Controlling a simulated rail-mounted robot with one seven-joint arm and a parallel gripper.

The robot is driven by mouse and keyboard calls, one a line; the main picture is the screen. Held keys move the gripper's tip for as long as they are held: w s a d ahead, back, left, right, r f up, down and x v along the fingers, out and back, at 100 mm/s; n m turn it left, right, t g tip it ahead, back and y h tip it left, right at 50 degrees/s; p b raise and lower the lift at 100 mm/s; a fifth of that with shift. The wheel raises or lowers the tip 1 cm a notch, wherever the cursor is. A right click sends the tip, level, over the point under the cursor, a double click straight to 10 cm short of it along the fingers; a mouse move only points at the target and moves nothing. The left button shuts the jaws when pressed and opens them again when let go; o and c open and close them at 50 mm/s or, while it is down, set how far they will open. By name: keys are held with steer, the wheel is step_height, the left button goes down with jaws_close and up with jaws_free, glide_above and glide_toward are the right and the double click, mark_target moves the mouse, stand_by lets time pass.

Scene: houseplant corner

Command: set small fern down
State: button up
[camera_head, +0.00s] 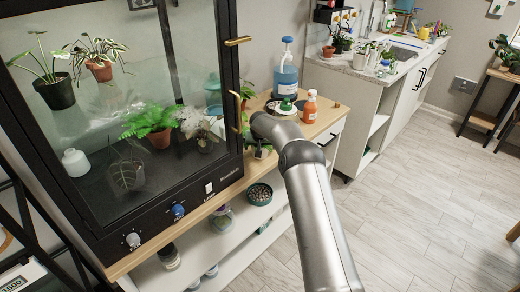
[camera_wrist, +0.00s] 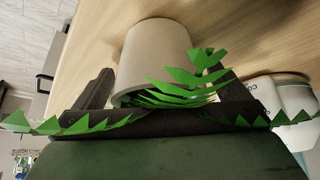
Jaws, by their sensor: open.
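The small fern has a plain beige pot (camera_wrist: 155,55) and jagged green fronds (camera_wrist: 185,80) in the wrist view. My gripper (camera_wrist: 166,88) is open, with one dark finger on each side of the pot. The pot's base is at the pale wooden top (camera_wrist: 90,40), apparently resting on it. Whether the fingers touch the pot I cannot tell. Fronds spread across the fingers and the gripper body. In the head view my arm reaches over the wooden top beside the glass cabinet; green leaves and a dark shape (camera_head: 259,149) show below its end, and the pot is hidden.
A white labelled container (camera_wrist: 290,100) stands right of the pot in the wrist view. The glass cabinet (camera_head: 150,100) with several plants borders the left.

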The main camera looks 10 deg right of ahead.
steer(key=shift+c, duration=0.3)
steer(key=c, duration=1.3)
steer(key=shift+o, duration=0.2)
steer(key=shift+r, duration=0.1)
